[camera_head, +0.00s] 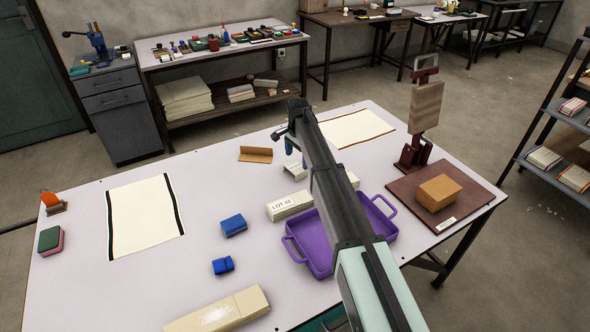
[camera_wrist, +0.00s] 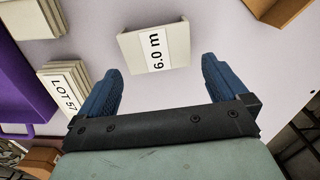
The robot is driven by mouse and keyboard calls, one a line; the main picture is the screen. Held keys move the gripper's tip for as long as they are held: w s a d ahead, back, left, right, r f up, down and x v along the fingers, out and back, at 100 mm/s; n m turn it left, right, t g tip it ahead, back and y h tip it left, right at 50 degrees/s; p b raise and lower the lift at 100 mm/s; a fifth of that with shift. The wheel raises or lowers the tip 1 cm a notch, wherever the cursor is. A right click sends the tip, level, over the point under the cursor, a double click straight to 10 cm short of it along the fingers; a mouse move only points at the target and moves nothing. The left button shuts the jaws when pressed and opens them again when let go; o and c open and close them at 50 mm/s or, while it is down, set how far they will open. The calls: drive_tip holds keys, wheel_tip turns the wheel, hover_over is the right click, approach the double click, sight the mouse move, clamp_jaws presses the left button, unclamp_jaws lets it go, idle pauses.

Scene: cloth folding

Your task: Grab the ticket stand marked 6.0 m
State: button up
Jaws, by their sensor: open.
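The ticket stand marked 6.0 m (camera_wrist: 139,50) is a small off-white folded stand with a black-lettered white label. In the wrist view it lies ahead of and between the blue fingertips of my gripper (camera_wrist: 161,72). The fingers are apart, with nothing between them that I can see touched. In the head view, a small pale stand (camera_head: 294,171), which looks like the same one, sits on the table just below my gripper (camera_head: 295,152). My arm partly covers that area.
A purple tray (camera_head: 291,251) and a stack labelled LOT 42 (camera_head: 280,211) stand close by. The wrist view shows a LOT 57 stack (camera_wrist: 58,92) left of the fingers. A brown folded stand (camera_head: 255,154) is to the left, blue blocks (camera_head: 233,225) nearer. Clear table lies between.

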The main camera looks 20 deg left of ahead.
sight(297, 166)
drive_tip(key=f, duration=0.5)
drive_tip(key=shift+s, duration=0.2)
drive_tip(key=c, duration=0.7)
drive_tip(key=shift+r, duration=0.1)
